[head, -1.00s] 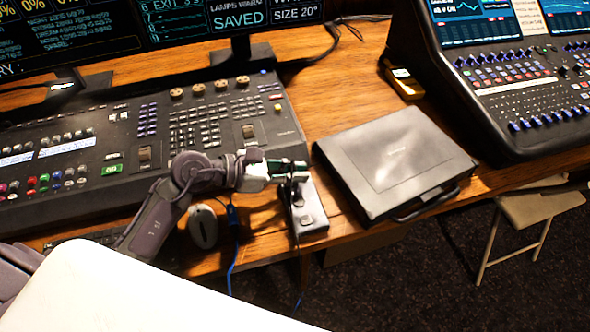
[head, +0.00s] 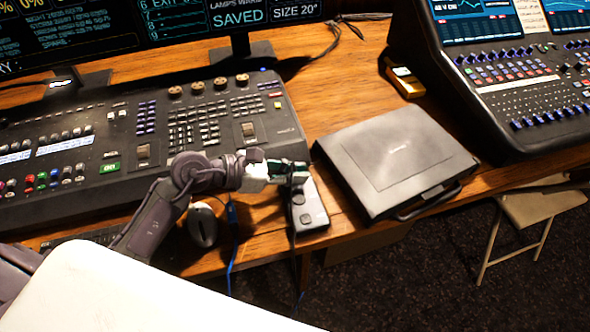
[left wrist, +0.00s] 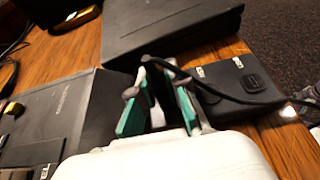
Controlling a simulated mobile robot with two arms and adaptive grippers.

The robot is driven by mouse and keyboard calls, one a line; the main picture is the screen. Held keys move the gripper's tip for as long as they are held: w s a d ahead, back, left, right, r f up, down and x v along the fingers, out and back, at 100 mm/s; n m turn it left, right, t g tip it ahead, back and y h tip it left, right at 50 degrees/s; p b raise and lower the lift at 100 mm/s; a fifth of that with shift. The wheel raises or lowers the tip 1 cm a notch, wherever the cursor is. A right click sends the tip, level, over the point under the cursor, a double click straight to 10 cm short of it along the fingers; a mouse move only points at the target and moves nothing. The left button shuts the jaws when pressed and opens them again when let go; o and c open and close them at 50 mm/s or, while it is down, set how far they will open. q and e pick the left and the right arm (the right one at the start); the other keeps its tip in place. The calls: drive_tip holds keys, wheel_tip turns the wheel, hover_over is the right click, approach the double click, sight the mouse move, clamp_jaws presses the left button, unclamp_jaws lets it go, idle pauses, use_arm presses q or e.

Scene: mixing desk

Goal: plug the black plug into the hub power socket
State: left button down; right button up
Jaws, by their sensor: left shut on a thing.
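My left gripper (head: 288,173) is over the near right corner of the lighting desk, above the far end of the hub. In the left wrist view its teal-padded fingers (left wrist: 156,92) are shut on the black plug, which is mostly hidden between them. A black cable (left wrist: 215,92) runs from the fingers to the right across the hub.
A closed black laptop-like case (head: 395,160) lies just right of the hub. The lighting desk (head: 160,135) fills the left. A mouse (head: 202,226) and a blue cable (head: 232,240) are left of the hub. A sound mixer (head: 510,80) stands at the right.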

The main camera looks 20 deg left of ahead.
use_arm(q)
drive_tip(key=shift+f, duration=0.25)
drive_tip(key=c, duration=1.1)
unclamp_jaws()
drive_tip(key=v, duration=1.2)
